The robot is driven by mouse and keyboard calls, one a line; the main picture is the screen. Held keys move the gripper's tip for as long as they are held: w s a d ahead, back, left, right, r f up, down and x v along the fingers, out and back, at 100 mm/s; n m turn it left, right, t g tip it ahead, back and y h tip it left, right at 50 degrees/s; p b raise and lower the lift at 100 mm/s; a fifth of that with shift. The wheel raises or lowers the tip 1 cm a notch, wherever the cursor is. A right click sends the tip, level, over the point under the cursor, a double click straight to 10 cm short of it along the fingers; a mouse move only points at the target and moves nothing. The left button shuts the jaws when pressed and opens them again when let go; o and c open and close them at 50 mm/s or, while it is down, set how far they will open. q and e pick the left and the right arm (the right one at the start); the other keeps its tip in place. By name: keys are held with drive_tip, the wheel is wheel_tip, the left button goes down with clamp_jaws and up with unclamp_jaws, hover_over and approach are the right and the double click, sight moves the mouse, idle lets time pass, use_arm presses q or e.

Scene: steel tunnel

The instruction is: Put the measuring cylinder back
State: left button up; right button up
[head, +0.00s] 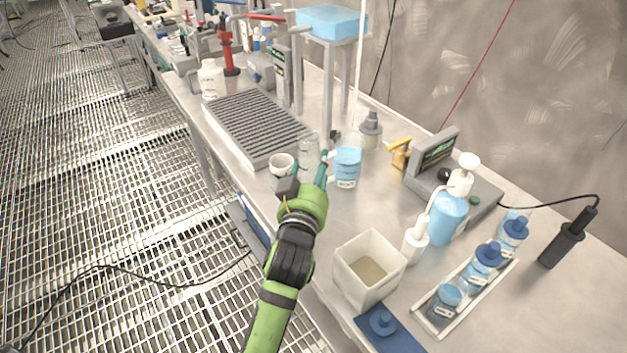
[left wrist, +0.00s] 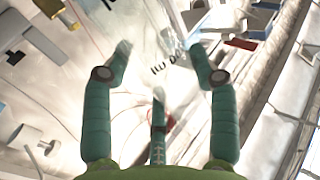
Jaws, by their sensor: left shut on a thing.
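A clear glass vessel that looks like the measuring cylinder (head: 308,147) stands up from between my left gripper's teal fingers, in front of the grooved grey rack. My left gripper (head: 312,168) is shut on it. In the left wrist view the fingers of the gripper (left wrist: 162,58) surround a see-through body, the cylinder (left wrist: 168,66), with dark printed marks. Its lower part is hidden in the head view, so I cannot tell whether it touches the bench. My right gripper is not in view.
A white cup (head: 281,163) and a blue-filled beaker (head: 347,167) stand close on either side. The grooved rack (head: 258,127) lies behind. A square white container (head: 368,268), a pump bottle (head: 449,217) and a tray of blue-capped jars (head: 464,297) stand at the right.

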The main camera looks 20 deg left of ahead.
use_arm(q)
drive_tip(key=shift+f, duration=0.95)
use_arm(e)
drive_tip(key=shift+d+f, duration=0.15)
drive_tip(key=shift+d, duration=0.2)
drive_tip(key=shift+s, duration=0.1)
use_arm(q)
drive_tip(key=shift+f, duration=0.15)
drive_tip(key=o, duration=1.2)
drive_tip(key=shift+o, duration=0.2)
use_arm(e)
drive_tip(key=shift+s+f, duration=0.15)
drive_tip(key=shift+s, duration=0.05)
